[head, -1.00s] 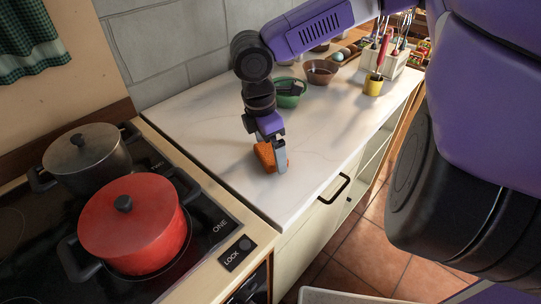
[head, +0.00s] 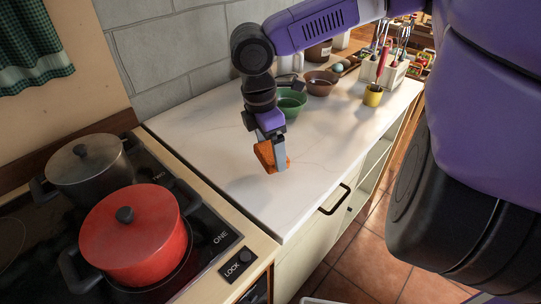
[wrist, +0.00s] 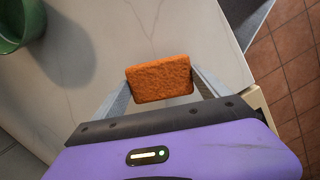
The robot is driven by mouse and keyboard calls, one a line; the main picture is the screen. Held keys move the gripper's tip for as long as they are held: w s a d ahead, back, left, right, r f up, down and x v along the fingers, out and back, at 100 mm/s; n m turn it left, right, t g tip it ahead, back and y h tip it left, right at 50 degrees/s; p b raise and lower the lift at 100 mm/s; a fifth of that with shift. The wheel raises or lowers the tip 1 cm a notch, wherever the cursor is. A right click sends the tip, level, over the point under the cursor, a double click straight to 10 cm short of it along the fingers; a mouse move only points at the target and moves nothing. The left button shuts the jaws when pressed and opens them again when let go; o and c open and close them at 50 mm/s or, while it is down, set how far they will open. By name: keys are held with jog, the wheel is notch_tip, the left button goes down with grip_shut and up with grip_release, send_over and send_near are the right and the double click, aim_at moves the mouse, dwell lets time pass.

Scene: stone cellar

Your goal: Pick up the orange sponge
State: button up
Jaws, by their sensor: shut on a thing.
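The orange sponge (head: 267,155) is a small rough block between the fingers of my gripper (head: 274,157). In the wrist view the sponge (wrist: 160,79) sits between the two grey fingers of my gripper (wrist: 160,88), one at each end of it. My gripper is shut on the sponge. In the head view the near finger hides part of the sponge. The sponge appears to be slightly above the white countertop (head: 215,130), with a soft shadow to its left.
A red pot (head: 135,240) and a dark pot (head: 85,170) stand on the stove at left. A green bowl (head: 291,101), a brown bowl (head: 320,84) and a yellow cup (head: 373,96) stand further back. The counter's front left is clear.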

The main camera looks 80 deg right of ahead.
aim_at(270, 152)
notch_tip(270, 152, up, 16)
jog(key=p, duration=0.1)
jog(key=shift+r+p, duration=0.15)
jog(key=shift+p, duration=0.2)
